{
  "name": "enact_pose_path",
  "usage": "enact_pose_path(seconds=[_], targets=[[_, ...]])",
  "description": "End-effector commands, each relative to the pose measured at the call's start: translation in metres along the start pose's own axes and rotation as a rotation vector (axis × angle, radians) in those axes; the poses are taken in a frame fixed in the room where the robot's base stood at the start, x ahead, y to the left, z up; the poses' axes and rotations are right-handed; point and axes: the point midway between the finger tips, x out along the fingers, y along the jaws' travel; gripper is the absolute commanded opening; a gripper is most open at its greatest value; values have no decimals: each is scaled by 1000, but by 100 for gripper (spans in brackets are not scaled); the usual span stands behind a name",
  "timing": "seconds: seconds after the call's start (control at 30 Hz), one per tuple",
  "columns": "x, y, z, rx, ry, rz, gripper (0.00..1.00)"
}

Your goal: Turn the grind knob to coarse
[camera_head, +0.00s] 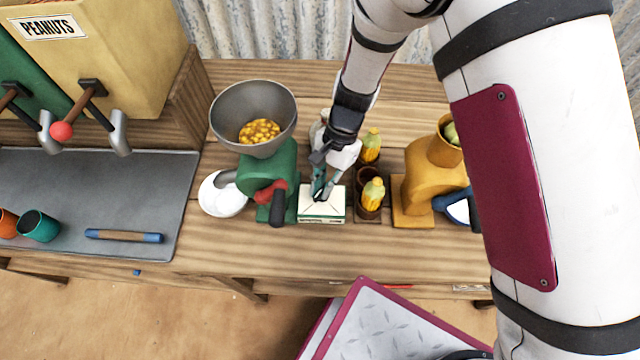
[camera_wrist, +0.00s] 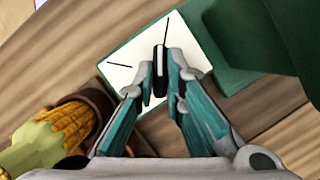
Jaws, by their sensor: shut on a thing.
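The grind knob (camera_wrist: 160,72) is a slim dark piece on a white-topped box (camera_head: 322,215) with a green lower edge. The box stands on the counter between the green grinder (camera_head: 282,165) and the corn cobs. The box top (camera_wrist: 130,52) carries two thin black lines in the wrist view, one short at the left and one near the knob's far end. My gripper (camera_head: 319,192) reaches down from above and is shut on the knob; in the wrist view its teal fingertips (camera_wrist: 161,85) press both sides. In the head view my fingers hide most of the knob.
A grey bowl of corn kernels (camera_head: 252,115) tops the green grinder, which has a red-and-dark handle (camera_head: 275,203). Corn cobs (camera_head: 373,193) stand in brown cups close to the right of the box. A yellow grinder (camera_head: 425,175) is further right. The counter front is clear.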

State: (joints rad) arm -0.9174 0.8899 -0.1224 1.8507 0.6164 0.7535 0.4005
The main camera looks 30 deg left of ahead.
Motion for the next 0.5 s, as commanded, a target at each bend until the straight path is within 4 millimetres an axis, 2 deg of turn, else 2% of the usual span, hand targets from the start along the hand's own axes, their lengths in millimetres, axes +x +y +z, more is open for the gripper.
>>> enact_pose_path(seconds=[0.2,0.5], targets=[[-2,0,1,111,1,-48,0],[-1,0,0,176,1,-75,0]])
